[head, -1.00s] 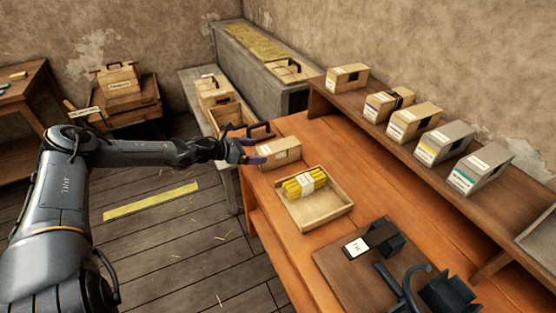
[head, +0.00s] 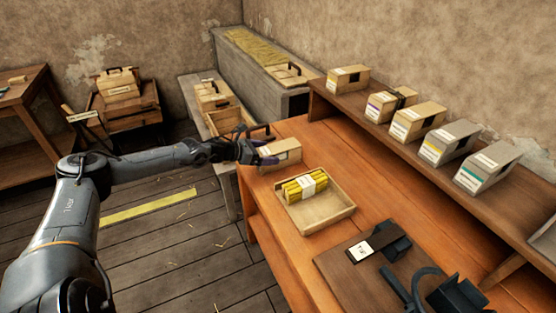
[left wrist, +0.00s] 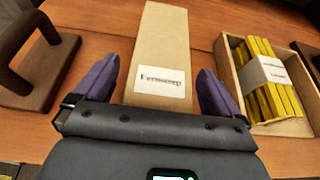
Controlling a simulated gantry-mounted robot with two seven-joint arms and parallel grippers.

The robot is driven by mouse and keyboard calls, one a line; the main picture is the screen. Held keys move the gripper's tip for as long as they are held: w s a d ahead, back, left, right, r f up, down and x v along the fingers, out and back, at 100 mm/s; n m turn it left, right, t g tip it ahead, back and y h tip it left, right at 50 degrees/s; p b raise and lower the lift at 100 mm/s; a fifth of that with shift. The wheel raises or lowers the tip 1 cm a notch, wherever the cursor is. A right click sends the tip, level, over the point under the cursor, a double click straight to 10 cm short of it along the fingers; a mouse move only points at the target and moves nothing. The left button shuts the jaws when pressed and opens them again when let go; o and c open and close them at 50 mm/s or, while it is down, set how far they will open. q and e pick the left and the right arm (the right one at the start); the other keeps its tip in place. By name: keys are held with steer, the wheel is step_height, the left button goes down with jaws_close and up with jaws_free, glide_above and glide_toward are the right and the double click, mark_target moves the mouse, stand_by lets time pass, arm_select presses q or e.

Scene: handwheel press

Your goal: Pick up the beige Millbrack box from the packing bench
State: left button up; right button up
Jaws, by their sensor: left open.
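A beige box (head: 285,153) lies on the packing bench (head: 330,150) near its far left end. In the left wrist view the beige box (left wrist: 163,45) has a white label whose small lettering seems to begin with F; I cannot read Millbrack on it. My left gripper (head: 264,156) is at the box's left end. In the left wrist view the left gripper (left wrist: 158,80) is open, with one purple finger on each side of the box and a visible gap to each. My right gripper is not in view.
A tray (head: 335,214) with banded yellow sticks sits close to the box, on its right in the wrist view. A dark handle on a block (left wrist: 38,90) stands close on the other side. Several boxes (head: 418,121) line the raised shelf. A press (head: 440,290) is at the near end.

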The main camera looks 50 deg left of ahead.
arm_select(q)
steer(key=shift+r, duration=0.1)
steer(key=c, duration=1.1)
steer(key=shift+r, duration=0.15)
